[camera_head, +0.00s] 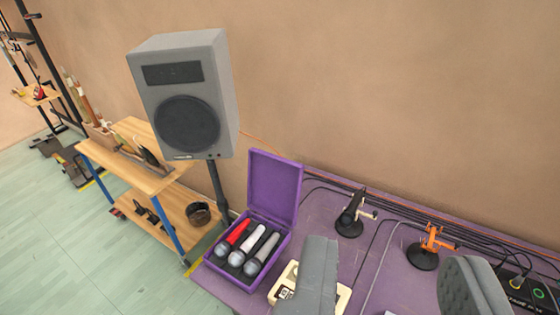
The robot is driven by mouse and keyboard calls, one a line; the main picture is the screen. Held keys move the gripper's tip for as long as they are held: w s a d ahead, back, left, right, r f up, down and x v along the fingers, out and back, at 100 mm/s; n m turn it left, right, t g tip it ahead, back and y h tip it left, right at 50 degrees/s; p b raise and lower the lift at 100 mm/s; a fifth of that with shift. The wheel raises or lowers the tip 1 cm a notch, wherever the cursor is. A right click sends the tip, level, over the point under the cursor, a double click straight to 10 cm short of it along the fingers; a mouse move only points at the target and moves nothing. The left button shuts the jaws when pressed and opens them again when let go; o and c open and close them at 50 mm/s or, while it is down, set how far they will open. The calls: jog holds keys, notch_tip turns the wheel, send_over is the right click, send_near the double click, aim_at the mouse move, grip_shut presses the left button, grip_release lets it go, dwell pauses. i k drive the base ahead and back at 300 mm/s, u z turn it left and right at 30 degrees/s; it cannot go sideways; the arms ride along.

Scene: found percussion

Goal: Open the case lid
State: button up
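The purple case (230,276) sits on the purple table at its left part, near the edge. Its lid (274,186) stands up, open, at the back of the case. Inside lie a red microphone (233,235), a white one (251,240) and a grey one (263,254), side by side in dark lining. My gripper (391,254) is at the lower right of the picture, to the right of the case and apart from the lid. Its two grey fingers are wide apart, with nothing between them. The left finger hides part of a cream object (284,284).
A grey speaker (185,95) on a stand rises behind and left of the case. Two small stands, one black (349,223) and one orange (428,247), stand on the table (318,210). Cables run along the wall. A wooden shelf cart (125,165) is at the left.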

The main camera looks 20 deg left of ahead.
aim_at(275, 182)
jog(key=u, duration=0.05)
jog(key=i, duration=1)
jog(key=z, duration=0.05)
